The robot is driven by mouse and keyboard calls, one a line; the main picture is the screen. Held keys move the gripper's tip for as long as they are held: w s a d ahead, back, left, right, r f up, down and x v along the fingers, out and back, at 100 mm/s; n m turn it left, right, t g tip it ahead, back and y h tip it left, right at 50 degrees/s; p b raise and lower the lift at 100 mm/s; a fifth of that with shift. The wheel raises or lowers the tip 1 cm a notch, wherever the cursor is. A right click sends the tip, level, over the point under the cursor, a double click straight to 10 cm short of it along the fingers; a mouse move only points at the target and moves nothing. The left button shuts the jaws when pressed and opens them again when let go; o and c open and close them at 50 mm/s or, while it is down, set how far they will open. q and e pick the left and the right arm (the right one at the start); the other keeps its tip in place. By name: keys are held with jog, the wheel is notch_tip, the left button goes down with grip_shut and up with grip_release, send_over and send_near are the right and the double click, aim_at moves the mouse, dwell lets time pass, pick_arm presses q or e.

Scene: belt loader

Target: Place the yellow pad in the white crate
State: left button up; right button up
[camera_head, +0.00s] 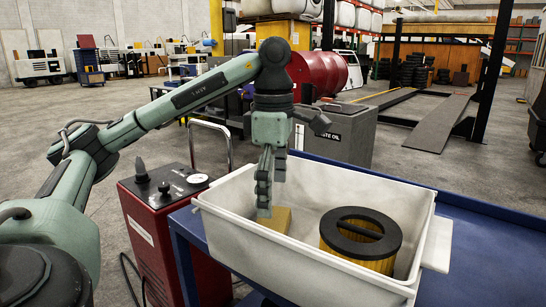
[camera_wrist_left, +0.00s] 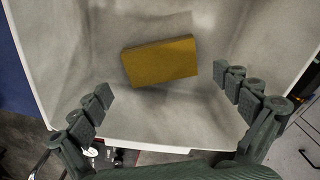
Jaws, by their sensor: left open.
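The yellow pad (camera_head: 277,219) lies inside the white crate (camera_head: 215,207), near its left end in the head view. The left wrist view shows the pad (camera_wrist_left: 160,61) as a flat yellow block on the crate's pale floor, with crate wall around it. My left gripper (camera_head: 266,208) points down into the crate, just beside and above the pad in the head view. In the left wrist view its two fingers (camera_wrist_left: 168,93) are spread wide and nothing is between them. My right gripper is in neither view.
A yellow filter with a black ring (camera_head: 361,238) stands in the crate, right of the pad. The crate sits on a blue table (camera_head: 480,245). A red machine with knobs (camera_head: 165,205) stands at the left. A grey waste oil tank (camera_head: 345,138) stands behind.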

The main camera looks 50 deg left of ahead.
aim_at(273, 221)
pick_arm(q)
notch_tip(273, 221, up, 7)
jog(key=shift+f, duration=0.15)
dwell(0.6)
